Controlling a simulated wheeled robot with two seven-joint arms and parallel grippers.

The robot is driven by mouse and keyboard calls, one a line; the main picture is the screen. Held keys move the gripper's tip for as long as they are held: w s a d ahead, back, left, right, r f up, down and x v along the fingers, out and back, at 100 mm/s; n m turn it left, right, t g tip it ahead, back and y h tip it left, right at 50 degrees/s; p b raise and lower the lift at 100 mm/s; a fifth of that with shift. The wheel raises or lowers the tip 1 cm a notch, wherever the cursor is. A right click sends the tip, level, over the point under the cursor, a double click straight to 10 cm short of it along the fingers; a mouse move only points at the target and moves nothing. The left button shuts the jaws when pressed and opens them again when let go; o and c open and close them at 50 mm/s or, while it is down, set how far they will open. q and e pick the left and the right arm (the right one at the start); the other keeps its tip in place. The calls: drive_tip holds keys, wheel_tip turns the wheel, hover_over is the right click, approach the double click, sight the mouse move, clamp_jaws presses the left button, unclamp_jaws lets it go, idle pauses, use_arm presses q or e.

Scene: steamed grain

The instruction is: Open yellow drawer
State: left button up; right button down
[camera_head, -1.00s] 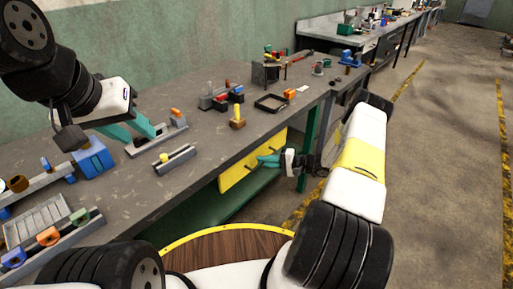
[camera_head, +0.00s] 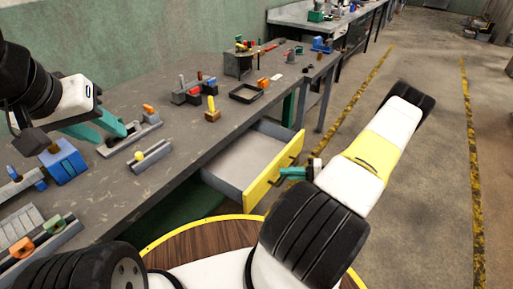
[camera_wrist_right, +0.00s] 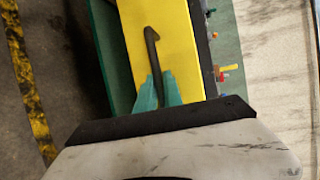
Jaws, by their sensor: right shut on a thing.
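The yellow drawer (camera_head: 262,186) stands pulled out from under the grey workbench, and its pale inside shows empty. Its yellow front also fills the middle of the right wrist view (camera_wrist_right: 178,50). My right gripper (camera_head: 284,172) is at the dark handle (camera_wrist_right: 151,48) on the drawer front. In the right wrist view its teal fingers (camera_wrist_right: 158,88) are on either side of the handle's lower end, shut on it. My left gripper (camera_head: 112,130) hangs over the bench at the left, its teal fingers apart near a grey rail block.
The grey workbench (camera_head: 150,95) carries several small fixtures, a blue block (camera_head: 64,162) and a black tray (camera_head: 246,94). A green bench leg (camera_head: 288,107) stands behind the drawer. Open floor with yellow lines lies to the right.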

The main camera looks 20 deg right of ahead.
drive_tip(key=s+d, duration=0.4)
drive_tip(key=s, duration=0.1)
drive_tip(key=shift+s+d, duration=0.2)
drive_tip(key=shift+s, duration=0.15)
drive_tip(key=c, duration=1.5)
unclamp_jaws()
drive_tip(key=v, duration=0.7)
drive_tip(key=shift+s+d, duration=0.15)
drive_tip(key=shift+d, duration=0.2)
drive_tip(key=shift+r, duration=0.1)
